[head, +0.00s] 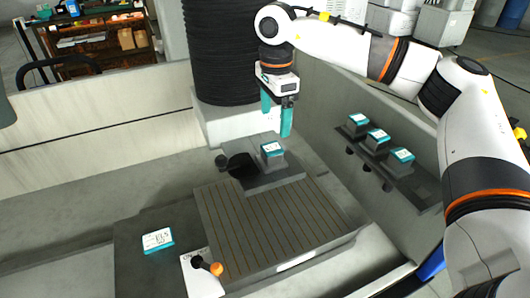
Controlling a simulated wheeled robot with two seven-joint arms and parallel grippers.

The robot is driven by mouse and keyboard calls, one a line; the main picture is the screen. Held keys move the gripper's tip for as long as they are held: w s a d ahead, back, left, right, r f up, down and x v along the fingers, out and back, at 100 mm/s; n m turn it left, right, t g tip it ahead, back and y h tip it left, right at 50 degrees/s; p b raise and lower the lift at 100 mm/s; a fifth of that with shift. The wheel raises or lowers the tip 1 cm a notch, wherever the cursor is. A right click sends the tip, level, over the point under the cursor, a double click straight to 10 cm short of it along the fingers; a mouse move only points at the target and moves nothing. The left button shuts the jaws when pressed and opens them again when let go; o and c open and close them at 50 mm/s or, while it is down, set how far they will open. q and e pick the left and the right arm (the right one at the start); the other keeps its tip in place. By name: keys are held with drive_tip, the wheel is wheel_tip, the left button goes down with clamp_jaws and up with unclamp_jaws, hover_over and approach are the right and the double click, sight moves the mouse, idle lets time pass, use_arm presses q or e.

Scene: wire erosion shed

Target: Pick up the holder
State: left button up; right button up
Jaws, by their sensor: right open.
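A dark block-shaped holder (273,150) with a teal and white label on top sits on a dark plate behind the grooved table. Three similar labelled holders stand in a row on a rack at the right wall: the far one (358,120), the middle one (377,137) and the near one (401,157). I cannot tell which holder the task means. My right gripper (276,118) is open, its two teal fingers pointing down above the holder on the plate. It appears empty and apart from that holder. My left gripper is not in view.
The grooved table (262,222) is bare. A black ribbed column (226,60) stands behind my right gripper. Pale tank walls (400,115) enclose the area.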

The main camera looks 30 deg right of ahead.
sight(272, 147)
drive_tip(key=f+p, duration=0.1)
drive_tip(key=f, duration=0.1)
drive_tip(key=s+f+p, duration=0.1)
drive_tip(key=f, duration=0.1)
drive_tip(key=shift+s+a+f, duration=0.1)
drive_tip(key=shift+s+f, duration=0.1)
drive_tip(key=shift+f, duration=0.2)
drive_tip(key=shift+w+f, duration=0.15)
drive_tip(key=shift+f, duration=0.15)
drive_tip(key=f+p, duration=0.2)
drive_tip(key=shift+w+a+f+p, duration=0.25)
drive_tip(key=shift+a+f+p, duration=0.05)
drive_tip(key=shift+p, duration=0.05)
wheel_tip(272, 147, down, 2)
drive_tip(key=shift+f, duration=0.35)
drive_tip(key=shift+c, duration=1.1)
drive_tip(key=c, duration=1.1)
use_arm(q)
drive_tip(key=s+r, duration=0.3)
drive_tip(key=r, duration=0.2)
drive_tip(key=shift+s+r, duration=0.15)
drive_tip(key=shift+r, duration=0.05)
use_arm(e)
drive_tip(key=shift+w, duration=0.1)
drive_tip(key=shift+c, duration=0.2)
